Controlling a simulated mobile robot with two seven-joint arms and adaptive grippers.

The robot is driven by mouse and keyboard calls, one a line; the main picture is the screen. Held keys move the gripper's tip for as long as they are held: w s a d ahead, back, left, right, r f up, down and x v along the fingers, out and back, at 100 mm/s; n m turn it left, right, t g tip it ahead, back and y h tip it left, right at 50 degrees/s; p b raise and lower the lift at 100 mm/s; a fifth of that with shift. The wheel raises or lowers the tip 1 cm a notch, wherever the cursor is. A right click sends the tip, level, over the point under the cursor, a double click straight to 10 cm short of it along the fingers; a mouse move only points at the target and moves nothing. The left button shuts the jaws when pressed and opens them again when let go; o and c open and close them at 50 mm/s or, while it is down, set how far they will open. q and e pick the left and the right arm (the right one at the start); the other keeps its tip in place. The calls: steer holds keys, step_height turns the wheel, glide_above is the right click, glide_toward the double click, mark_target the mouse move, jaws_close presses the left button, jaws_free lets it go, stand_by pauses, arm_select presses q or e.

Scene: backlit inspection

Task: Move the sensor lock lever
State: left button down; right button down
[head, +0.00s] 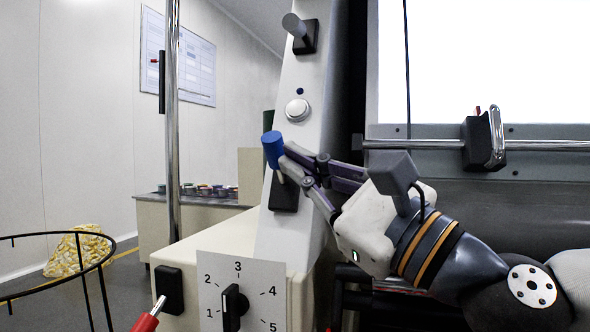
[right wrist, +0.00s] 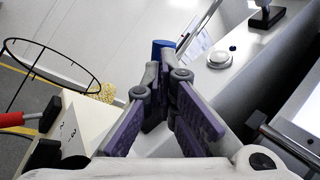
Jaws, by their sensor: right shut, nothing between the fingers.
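A lever with a blue cylindrical grip (head: 272,149) and a pale stem sits on a black base plate (head: 284,196) on the sloping white column. My right gripper (head: 285,160) comes in from the right, its fingers shut and empty. Its fingertips are right beside the lever, just below the blue grip; I cannot tell whether they touch. In the right wrist view the blue grip (right wrist: 163,46) shows just beyond the fingertips (right wrist: 160,72), which hide the stem. No label shows which lever is the sensor lock. My left gripper is not in view.
A grey-knobbed lever (head: 295,26) and white button (head: 297,110) are above. A red-handled lever (head: 147,320) and numbered dial (head: 234,303) are below. A black clamp (head: 477,143) rides a horizontal rail by the bright panel. A chrome post (head: 172,120) stands left.

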steer(key=shift+w+a+r, duration=0.1)
steer(key=shift+w, duration=0.05)
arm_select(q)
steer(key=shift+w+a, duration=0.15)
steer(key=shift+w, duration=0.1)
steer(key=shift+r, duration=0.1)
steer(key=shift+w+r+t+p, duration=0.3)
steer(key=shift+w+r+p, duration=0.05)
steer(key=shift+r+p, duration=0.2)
arm_select(e)
steer(key=shift+w+r+m+h, duration=0.35)
steer(key=shift+r+m+h, duration=0.2)
steer(key=shift+r, duration=0.25)
